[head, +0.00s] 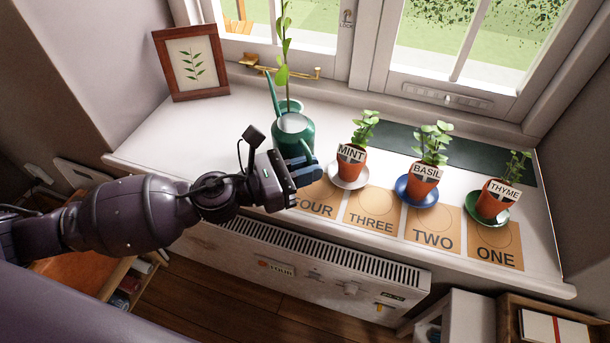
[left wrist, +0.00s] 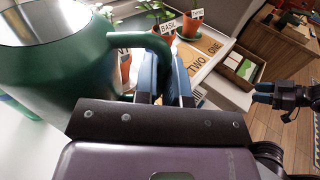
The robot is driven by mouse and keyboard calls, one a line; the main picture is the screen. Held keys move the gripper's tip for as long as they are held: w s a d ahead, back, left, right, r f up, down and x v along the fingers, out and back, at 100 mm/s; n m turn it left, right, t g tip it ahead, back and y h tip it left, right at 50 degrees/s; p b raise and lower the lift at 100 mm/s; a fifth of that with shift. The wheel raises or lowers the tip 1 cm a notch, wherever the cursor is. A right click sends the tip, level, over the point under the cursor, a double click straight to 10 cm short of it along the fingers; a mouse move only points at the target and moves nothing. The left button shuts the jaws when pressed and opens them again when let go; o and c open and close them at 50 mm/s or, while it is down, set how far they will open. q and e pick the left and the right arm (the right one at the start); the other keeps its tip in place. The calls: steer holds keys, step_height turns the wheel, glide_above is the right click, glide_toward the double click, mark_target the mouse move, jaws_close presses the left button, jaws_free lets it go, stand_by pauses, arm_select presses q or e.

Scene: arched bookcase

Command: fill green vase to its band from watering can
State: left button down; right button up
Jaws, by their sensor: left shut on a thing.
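The green watering can (head: 291,142) is on or just above the white sill, its spout pointing up and away. My left gripper (head: 303,170) is shut on its handle, which runs between the blue fingers in the left wrist view (left wrist: 150,42). The can's body and open top fill the left of that view.
Pots marked MINT (head: 350,166), BASIL (head: 423,181) and THYME (head: 494,199) stand on saucers to the right, near numbered cards (head: 372,212). A framed leaf picture (head: 192,62) stands at the back left. A brass window handle (head: 285,69) is behind the stem. The left sill is clear.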

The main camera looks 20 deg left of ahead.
arm_select(q)
steer(key=f+g+h, duration=0.1)
steer(key=f, duration=0.1)
steer(key=s+f+m+g+h, duration=0.1)
steer(key=g, duration=0.1)
steer(key=shift+s+d+f, duration=0.2)
steer(key=shift+f, duration=0.15)
arm_select(e)
steer(key=shift+w+r, duration=0.15)
steer(key=shift+r, duration=0.15)
stand_by(0.4)
steer(key=shift+d+f, duration=0.1)
arm_select(q)
steer(key=shift+r, duration=0.15)
arm_select(e)
steer(key=shift+s+f, duration=0.2)
steer(key=shift+s, duration=0.25)
arm_select(q)
steer(key=shift+r, duration=0.1)
arm_select(e)
steer(key=shift+r, duration=0.1)
steer(key=shift+r, duration=0.1)
